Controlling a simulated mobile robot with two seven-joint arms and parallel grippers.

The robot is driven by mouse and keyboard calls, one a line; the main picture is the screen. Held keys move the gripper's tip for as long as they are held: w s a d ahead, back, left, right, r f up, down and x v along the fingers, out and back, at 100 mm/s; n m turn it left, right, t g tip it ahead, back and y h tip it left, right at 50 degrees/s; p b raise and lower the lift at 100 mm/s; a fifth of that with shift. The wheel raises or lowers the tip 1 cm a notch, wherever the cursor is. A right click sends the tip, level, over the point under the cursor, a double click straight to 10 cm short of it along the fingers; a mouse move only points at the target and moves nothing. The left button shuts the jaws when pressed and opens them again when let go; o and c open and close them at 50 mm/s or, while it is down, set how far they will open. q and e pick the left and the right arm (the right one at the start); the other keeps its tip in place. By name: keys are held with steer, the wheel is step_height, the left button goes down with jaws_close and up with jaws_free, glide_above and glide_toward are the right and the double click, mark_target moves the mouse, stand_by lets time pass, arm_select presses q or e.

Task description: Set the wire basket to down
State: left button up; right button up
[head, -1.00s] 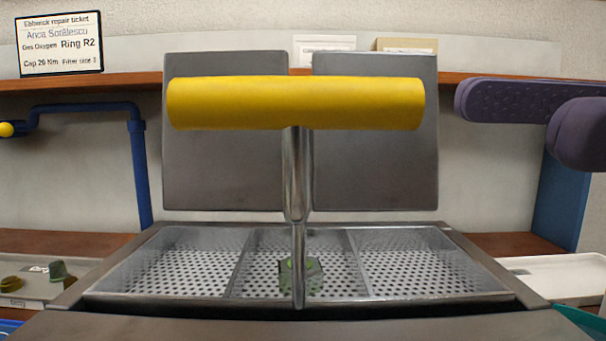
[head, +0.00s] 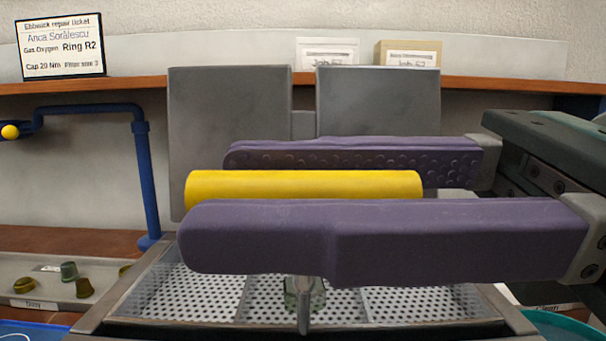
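The wire basket (head: 262,303) is a perforated metal basket with dividers, seen within the metal tank below. Its yellow bar handle (head: 300,182) lies level above it on a metal post (head: 304,318). My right gripper (head: 230,200) reaches in from the right, with one purple finger behind the handle and one in front. The fingers look wide apart, open around the handle. The near finger hides the handle's lower side, most of the post and the back of the basket. A greenish part (head: 316,292) sits in the middle compartment. My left gripper is not in view.
Two grey panels (head: 230,110) stand upright behind the basket. A blue pipe (head: 142,175) with a yellow knob (head: 10,131) is at the left. A grey tray (head: 110,283) with small parts sits at the left. A repair ticket (head: 60,47) stands on the back shelf.

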jaws_close()
stand_by(1.2)
